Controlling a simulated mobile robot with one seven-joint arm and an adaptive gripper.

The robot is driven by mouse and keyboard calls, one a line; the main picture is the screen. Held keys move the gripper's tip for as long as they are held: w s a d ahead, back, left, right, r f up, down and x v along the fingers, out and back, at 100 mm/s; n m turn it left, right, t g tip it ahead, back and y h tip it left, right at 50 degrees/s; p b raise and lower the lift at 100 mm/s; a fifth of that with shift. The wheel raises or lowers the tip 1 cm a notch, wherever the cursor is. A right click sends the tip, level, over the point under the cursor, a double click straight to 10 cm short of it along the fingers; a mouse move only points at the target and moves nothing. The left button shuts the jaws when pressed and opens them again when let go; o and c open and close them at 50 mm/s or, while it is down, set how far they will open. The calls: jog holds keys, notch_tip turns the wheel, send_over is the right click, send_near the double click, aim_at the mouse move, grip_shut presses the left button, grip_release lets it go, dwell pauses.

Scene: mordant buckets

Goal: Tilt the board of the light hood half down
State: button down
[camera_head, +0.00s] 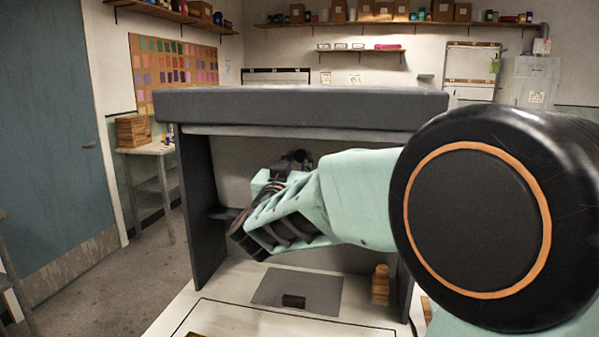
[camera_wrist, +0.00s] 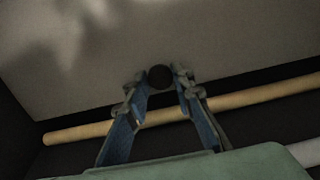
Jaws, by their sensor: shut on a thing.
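The light hood (camera_head: 300,107) stands ahead on the white bench, with a dark grey top and dark side walls. My gripper (camera_wrist: 160,88) is inside its opening and is shut on a small dark round knob (camera_wrist: 160,76), held between the fingertips. A pale grey board (camera_wrist: 90,60) lies behind the knob in the wrist view, running at a slant. I cannot tell the board's exact tilt.
A tan rod (camera_wrist: 240,98) runs slantwise behind my fingers. On the hood's floor lies a grey plate (camera_head: 325,290) with a small dark block (camera_head: 293,300). A wooden figure-like piece (camera_head: 380,285) stands near the right wall. A side table (camera_head: 155,148) is at the left.

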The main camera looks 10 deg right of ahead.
jog(key=b, duration=0.1)
jog(key=s+f+b, duration=0.1)
jog(key=b, duration=0.1)
jog(key=shift+s+a+f+t, duration=0.15)
jog(key=shift+a+t, duration=0.1)
jog(key=shift+t, duration=0.15)
jog(key=shift+s+a+t+h+b, duration=0.15)
jog(key=shift+s+t+h+b, duration=0.2)
jog(key=shift+b, duration=0.7)
jog(key=c, duration=1.7)
grip_release()
